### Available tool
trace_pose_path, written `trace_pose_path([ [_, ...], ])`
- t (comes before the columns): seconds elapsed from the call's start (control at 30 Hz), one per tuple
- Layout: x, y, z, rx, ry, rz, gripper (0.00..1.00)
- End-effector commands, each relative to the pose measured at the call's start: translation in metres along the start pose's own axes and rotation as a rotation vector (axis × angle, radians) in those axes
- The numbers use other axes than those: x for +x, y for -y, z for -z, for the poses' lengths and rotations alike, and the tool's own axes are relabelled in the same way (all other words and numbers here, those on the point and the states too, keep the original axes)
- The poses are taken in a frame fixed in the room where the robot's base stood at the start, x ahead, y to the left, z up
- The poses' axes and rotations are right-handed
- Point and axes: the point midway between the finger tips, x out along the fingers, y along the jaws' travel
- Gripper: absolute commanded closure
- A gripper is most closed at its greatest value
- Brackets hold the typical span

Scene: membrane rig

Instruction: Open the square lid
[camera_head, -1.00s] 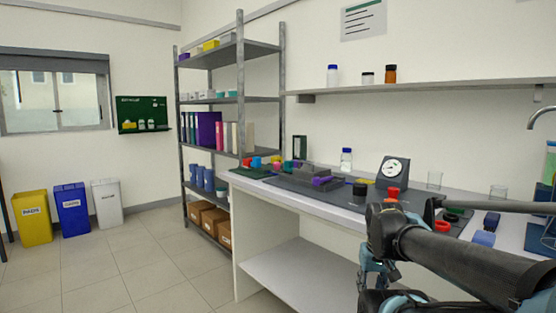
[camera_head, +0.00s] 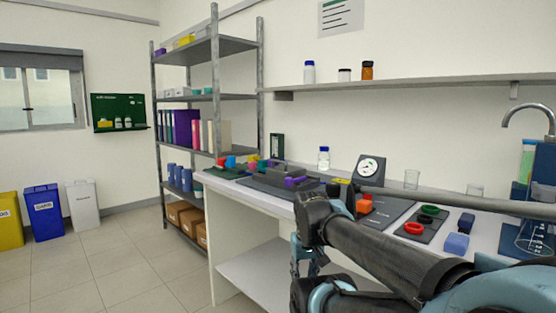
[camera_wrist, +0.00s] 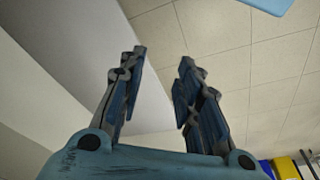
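I cannot single out a square lid for certain; the bench parts are small in the head view. A low grey block with purple pieces (camera_head: 290,183) sits on the left part of the bench. A small orange-red piece (camera_head: 364,206) stands nearer the middle, partly beside my arm. My gripper (camera_wrist: 162,58) is open and empty in the wrist view, with floor tiles and a pale panel behind its fingers. In the head view it hangs low by the bench's front side, partly hidden by my arm, and touches no bench object that I can see.
A wall shelf (camera_head: 420,87) runs above. A metal rack (camera_head: 212,97) stands left.

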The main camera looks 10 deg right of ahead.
Motion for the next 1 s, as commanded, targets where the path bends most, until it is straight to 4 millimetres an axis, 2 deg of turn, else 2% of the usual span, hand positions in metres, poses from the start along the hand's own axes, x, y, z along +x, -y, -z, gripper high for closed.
trace_pose_path([
  [0.17,-0.043,0.000,0.041,-0.047,0.007,-0.009,0.69],
  [0.4,-0.123,-0.003,0.123,-0.144,0.025,-0.031,0.69],
  [0.57,-0.169,-0.004,0.175,-0.206,0.036,-0.045,0.69],
  [0.8,-0.236,-0.002,0.262,-0.307,0.056,-0.066,0.69],
  [1.0,-0.282,0.002,0.333,-0.392,0.075,-0.082,0.69],
])
